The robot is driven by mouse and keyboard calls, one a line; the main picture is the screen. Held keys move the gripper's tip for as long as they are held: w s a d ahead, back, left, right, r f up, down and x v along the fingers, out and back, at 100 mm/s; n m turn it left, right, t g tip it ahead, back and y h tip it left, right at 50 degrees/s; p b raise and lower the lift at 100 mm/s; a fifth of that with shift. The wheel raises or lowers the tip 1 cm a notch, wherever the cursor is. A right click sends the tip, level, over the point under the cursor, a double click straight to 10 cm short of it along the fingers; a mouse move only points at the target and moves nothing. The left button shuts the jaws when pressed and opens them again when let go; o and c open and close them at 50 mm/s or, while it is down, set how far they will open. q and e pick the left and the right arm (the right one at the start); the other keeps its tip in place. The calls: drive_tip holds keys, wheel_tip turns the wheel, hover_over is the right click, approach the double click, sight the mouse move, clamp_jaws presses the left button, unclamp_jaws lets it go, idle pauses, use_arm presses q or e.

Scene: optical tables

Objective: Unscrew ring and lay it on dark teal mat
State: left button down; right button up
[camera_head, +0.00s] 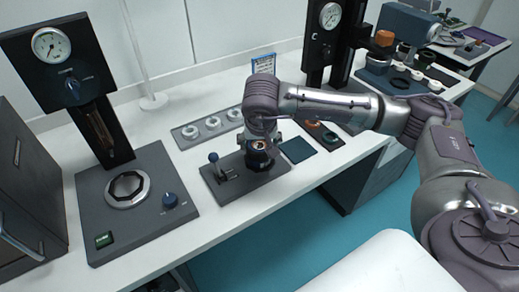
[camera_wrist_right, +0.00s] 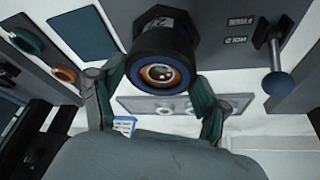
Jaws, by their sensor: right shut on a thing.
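The ring (camera_wrist_right: 162,45) is a dark, black-sided collar around a blue-rimmed opening with a copper-coloured centre. It sits on a fixture on a grey base plate (camera_head: 228,190); the dark holder also shows in the head view (camera_head: 259,160). My right gripper (camera_wrist_right: 160,80) has one finger on each side of the ring and is shut on it. In the head view the right gripper (camera_head: 260,143) is over the holder and partly hides it. The dark teal mat (camera_head: 296,150) lies bare just right of the base plate; it also shows in the wrist view (camera_wrist_right: 82,33). My left gripper is not in view.
A blue-knobbed lever (camera_head: 213,157) stands on the plate's left side. A tray with several round fittings (camera_head: 212,121) lies behind. A tray with orange and green rings (camera_head: 329,138) is right of the mat. A gauge press (camera_head: 125,190) stands left.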

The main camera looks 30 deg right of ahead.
drive_tip(key=n+y+b, duration=0.1)
drive_tip(key=n, duration=0.2)
drive_tip(key=shift+w+t, duration=0.1)
drive_tip(key=shift+t, duration=0.2)
drive_tip(key=n, duration=0.1)
drive_tip(key=n+y, duration=0.1)
drive_tip(key=shift+a+r+n+b, duration=0.1)
drive_tip(key=shift+r+n+b, duration=0.1)
drive_tip(key=shift+n+b, duration=0.2)
drive_tip(key=o, duration=1.1)
drive_tip(key=shift+w+a+f, duration=0.1)
drive_tip(key=shift+w+a, duration=0.05)
drive_tip(key=shift+w, duration=0.05)
drive_tip(key=shift+o, duration=0.2)
drive_tip(key=shift+a, duration=0.1)
drive_tip(key=shift+s+d, duration=0.1)
drive_tip(key=shift+d, duration=0.1)
drive_tip(key=shift+c, duration=0.4)
